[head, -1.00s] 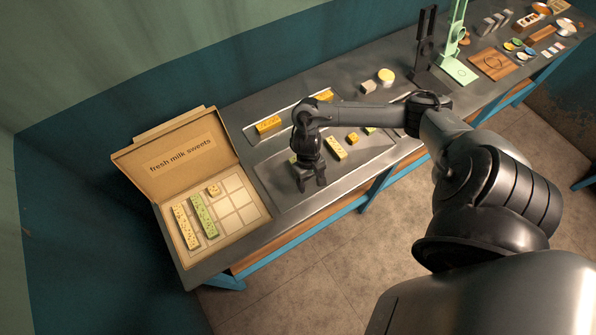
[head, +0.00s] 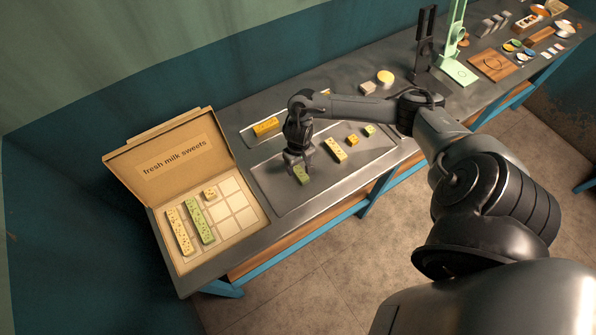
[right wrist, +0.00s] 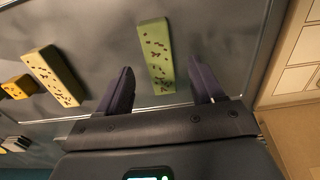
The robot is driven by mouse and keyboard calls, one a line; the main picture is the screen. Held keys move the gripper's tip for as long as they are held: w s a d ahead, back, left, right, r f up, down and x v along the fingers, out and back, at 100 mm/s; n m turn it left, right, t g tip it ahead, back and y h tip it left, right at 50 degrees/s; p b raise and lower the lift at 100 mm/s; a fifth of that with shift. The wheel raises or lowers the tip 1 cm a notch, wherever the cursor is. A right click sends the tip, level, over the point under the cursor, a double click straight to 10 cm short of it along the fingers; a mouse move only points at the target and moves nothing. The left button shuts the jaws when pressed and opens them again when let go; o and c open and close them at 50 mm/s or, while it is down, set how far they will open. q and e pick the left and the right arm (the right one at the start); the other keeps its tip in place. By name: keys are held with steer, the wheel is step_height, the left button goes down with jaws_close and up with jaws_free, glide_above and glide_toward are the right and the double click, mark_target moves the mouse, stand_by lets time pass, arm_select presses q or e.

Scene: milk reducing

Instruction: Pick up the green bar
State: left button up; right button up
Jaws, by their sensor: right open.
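A green speckled bar (head: 303,175) lies on the metal tray, right below my right gripper (head: 299,163), which partly hides it in the head view. In the right wrist view the green bar (right wrist: 157,57) lies between and beyond the two dark fingers of my right gripper (right wrist: 161,82). The fingers are spread apart and do not touch it. Another green bar (head: 200,220) lies in the open box, beside a yellow bar (head: 180,231). My left gripper is not in view.
The open box (head: 262,217) labelled "fresh milk sweets" has several empty cells. Another yellow bar (head: 265,126) lies behind.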

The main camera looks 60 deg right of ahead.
mark_target(299, 171)
steer(key=shift+d+f, duration=0.1)
steer(key=shift+f, duration=1.8)
steer(key=c, duration=1.2)
